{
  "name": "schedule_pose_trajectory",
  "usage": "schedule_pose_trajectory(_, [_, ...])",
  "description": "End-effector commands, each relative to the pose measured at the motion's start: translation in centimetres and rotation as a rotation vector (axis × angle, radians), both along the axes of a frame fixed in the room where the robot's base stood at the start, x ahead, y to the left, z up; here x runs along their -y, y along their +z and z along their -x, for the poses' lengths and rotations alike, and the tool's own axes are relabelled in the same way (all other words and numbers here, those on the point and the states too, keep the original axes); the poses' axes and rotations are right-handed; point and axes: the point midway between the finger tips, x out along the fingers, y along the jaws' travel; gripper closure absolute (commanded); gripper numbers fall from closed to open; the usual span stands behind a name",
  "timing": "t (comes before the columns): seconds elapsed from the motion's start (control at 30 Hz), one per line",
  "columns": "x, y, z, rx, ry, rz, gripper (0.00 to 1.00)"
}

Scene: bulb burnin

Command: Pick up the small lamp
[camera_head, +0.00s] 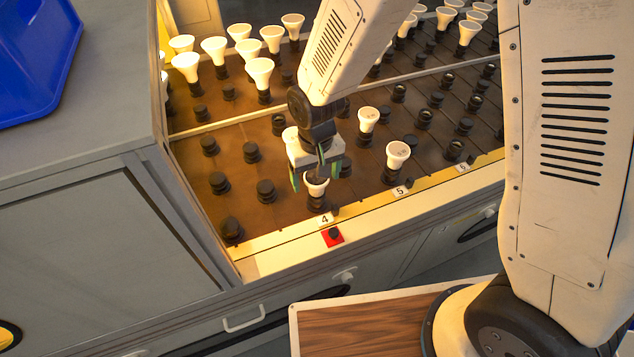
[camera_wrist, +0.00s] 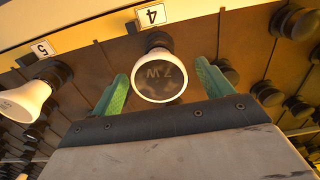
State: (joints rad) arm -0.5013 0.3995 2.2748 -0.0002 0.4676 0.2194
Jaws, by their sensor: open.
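A small white lamp (camera_head: 317,187) stands in a dark socket beside the label 4 at the front edge of the rack. My gripper (camera_head: 309,181) is over this lamp with green fingers apart. In the wrist view the lamp lies between the two fingers (camera_wrist: 160,88), with a visible gap on each side. The gripper is open and holds nothing.
Another white lamp (camera_head: 397,155) stands near label 5, and one (camera_head: 368,119) stands behind it. Several larger lamps (camera_head: 260,72) fill the back rows. Empty dark sockets (camera_head: 266,190) lie left of my gripper. A red square with a black button (camera_head: 333,236) is at the front rim.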

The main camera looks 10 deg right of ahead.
Motion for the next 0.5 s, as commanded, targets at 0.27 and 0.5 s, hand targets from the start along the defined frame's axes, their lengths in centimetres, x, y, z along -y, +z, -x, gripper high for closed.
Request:
schedule_pose_trajectory(0.27, [0.0, -2.1, 0.0, 0.000, 0.000, 0.000, 0.21])
schedule_pose_trajectory(0.5, [0.0, -2.0, 0.0, 0.000, 0.000, 0.000, 0.49])
